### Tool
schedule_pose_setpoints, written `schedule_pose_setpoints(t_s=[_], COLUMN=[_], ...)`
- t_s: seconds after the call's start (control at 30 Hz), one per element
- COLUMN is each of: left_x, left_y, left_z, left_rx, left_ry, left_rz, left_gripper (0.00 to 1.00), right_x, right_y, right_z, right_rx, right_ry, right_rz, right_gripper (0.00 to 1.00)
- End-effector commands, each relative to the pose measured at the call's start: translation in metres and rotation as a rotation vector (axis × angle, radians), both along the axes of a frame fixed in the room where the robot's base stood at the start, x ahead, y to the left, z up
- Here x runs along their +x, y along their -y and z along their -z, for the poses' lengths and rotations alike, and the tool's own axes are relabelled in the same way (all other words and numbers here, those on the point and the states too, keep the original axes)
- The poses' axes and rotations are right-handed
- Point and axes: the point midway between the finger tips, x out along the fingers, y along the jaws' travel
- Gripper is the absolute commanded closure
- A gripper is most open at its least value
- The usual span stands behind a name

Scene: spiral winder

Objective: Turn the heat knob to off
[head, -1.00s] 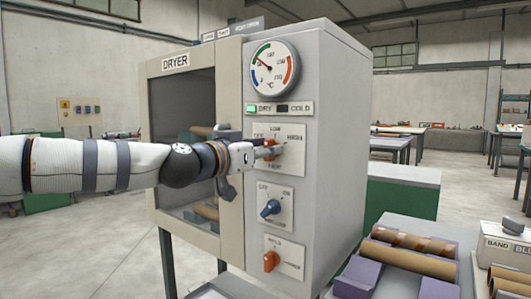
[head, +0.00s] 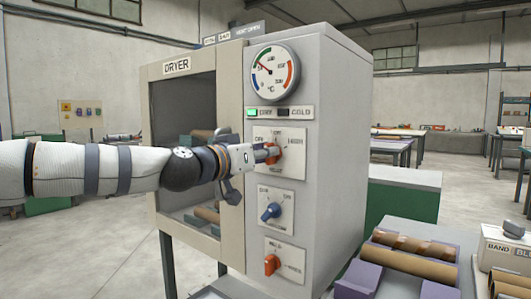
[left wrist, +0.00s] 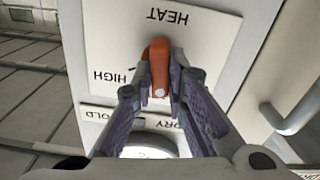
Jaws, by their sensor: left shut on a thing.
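The heat knob (head: 273,153) is orange-red and sits on the upper white plate (head: 295,137) of the dryer, with OFF at left, LOW at top and HIGH at right. My left gripper (head: 264,154) reaches in from the left and is shut on the knob. In the left wrist view, which is upside down, the knob (left wrist: 160,65) stands between the two fingers (left wrist: 163,62). Its white dot faces the bottom of that picture, so it points about up, to LOW. The OFF label is hidden there. My right gripper is not in view.
Below are a blue knob (head: 271,211) and another orange knob (head: 271,264). Above are a lit green lamp (head: 252,112) and a round gauge (head: 275,72). The dryer's window door (head: 183,140) stands left, behind my arm. Cardboard tubes (head: 411,266) lie in purple cradles at right.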

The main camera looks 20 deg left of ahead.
Motion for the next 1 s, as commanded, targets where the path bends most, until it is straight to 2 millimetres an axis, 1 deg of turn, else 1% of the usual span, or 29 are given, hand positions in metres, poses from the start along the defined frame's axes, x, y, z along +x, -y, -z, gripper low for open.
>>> schedule_pose_setpoints(t_s=[0.6, 0.8, 1.0], left_x=[0.0009, 0.001, 0.0011], left_y=[-0.0024, -0.0027, -0.0028], left_z=[0.0026, 0.0029, 0.0037], left_rx=[-0.531, -0.666, -0.761], left_ry=[-0.195, -0.244, -0.279], left_rz=[0.001, 0.001, 0.001], left_gripper=[1.0, 1.0, 1.0], right_x=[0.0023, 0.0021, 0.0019], right_y=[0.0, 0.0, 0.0], right_z=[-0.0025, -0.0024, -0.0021], right_rx=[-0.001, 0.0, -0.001], right_ry=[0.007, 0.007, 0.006], right_rz=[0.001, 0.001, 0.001], right_gripper=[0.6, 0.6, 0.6])
